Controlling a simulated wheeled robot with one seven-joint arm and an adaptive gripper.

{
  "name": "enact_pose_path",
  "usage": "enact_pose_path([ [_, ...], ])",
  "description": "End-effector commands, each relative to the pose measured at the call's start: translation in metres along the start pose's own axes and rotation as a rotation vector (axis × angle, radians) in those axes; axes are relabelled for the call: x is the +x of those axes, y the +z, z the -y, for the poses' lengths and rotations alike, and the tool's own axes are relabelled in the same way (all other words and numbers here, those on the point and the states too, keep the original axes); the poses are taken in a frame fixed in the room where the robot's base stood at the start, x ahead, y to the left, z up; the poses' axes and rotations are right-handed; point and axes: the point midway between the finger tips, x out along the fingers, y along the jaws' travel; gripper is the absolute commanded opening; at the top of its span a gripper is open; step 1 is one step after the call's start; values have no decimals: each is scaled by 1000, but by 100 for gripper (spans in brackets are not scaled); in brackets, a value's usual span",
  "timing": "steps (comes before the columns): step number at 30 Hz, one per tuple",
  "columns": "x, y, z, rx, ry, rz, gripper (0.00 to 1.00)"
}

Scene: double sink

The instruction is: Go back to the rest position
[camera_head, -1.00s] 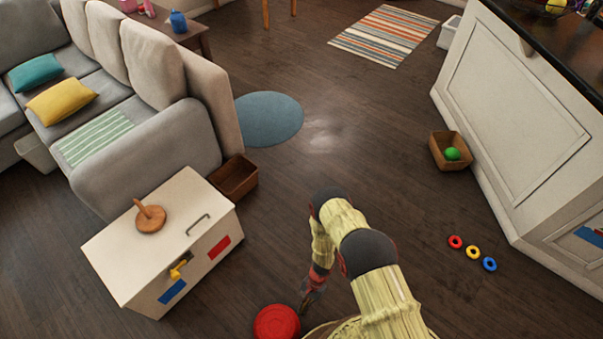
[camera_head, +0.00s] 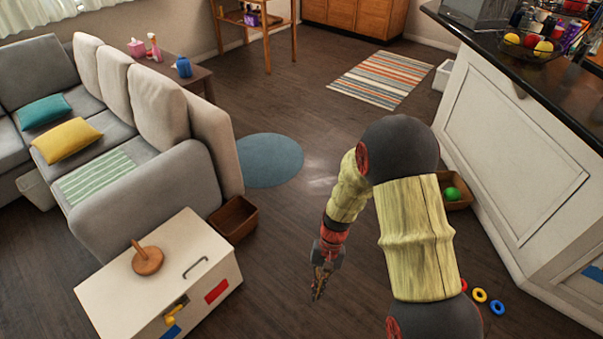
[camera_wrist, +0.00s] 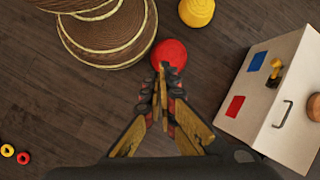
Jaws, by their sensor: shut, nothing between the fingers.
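My gripper (camera_head: 320,282) hangs below my bent arm near the middle of the head view, pointing down over the bare wood floor. It is empty. In the wrist view my gripper (camera_wrist: 164,70) has its fingertips together. A round red object (camera_wrist: 170,53) appears just beyond the fingertips there, apparently on the floor below; I cannot tell the distance. In the head view the red object is not visible.
A sofa (camera_head: 150,195) is behind. Colored rings (camera_head: 479,295) and a box with a green ball (camera_head: 453,193) lie right, near the counter (camera_head: 515,165).

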Motion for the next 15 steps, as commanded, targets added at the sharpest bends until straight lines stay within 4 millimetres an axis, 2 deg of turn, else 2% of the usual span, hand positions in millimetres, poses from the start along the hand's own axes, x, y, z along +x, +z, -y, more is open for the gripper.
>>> enact_pose_path([
  [1, -22, 9, -3, -18, 6, -25, 0],
  [6, -80, 41, -16, -72, 37, -93, 0],
  [15, -163, 102, -46, -142, 95, -242, 0],
])
